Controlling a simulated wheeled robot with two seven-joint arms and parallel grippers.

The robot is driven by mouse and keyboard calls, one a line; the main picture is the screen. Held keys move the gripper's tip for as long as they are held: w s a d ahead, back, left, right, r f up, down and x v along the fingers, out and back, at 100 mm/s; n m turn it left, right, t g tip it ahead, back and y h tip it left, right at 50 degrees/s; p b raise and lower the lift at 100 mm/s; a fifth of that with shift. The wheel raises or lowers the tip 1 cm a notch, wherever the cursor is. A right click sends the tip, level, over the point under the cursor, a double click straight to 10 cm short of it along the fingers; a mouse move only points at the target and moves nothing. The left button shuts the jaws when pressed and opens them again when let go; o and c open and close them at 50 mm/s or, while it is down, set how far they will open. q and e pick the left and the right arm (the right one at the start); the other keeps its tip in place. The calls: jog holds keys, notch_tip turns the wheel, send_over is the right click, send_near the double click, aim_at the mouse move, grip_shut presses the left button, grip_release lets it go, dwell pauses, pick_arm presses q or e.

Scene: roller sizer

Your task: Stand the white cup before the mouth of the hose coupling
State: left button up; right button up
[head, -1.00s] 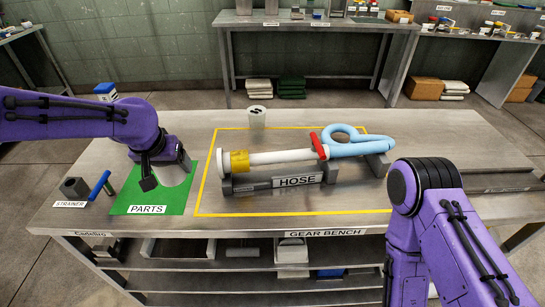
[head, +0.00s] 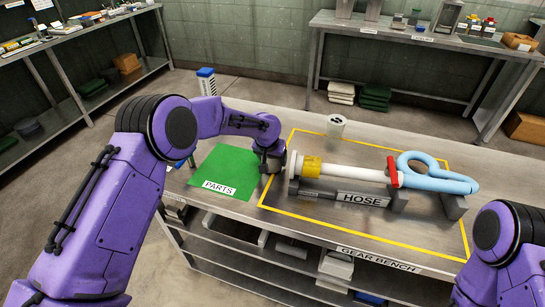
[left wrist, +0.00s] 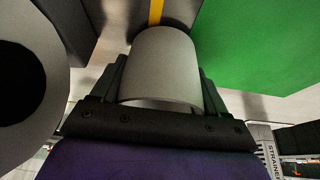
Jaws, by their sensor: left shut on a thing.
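The white cup (left wrist: 162,62), a pale cylinder, is between the two fingers of my left gripper (left wrist: 160,85), which is shut on it. In the head view my left gripper (head: 270,160) is at the mat's right edge, just left of the hose coupling, and mostly hides the cup. The hose coupling's white flange (head: 293,165) faces left; its round dark mouth (left wrist: 15,85) shows at the left of the left wrist view, beside the cup and apart from it. Whether the cup touches the bench is unclear. My right gripper is outside the views.
The green PARTS mat (head: 225,172) is bare. The blue hose (head: 425,172) rests on grey supports behind the HOSE label (head: 362,199). A white container with dark marks on top (head: 336,126) stands at the bench's back. The yellow outline (head: 300,223) surrounds the hose area.

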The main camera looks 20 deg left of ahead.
pick_arm(q)
jog(key=shift+f, duration=0.2)
jog(key=shift+f, duration=0.1)
jog(key=o, duration=1.1)
jog(key=shift+c, duration=0.2)
jog(key=shift+r, duration=0.4)
jog(key=b+v, duration=0.1)
jog(key=v, duration=1)
jog(key=shift+s+r, duration=0.2)
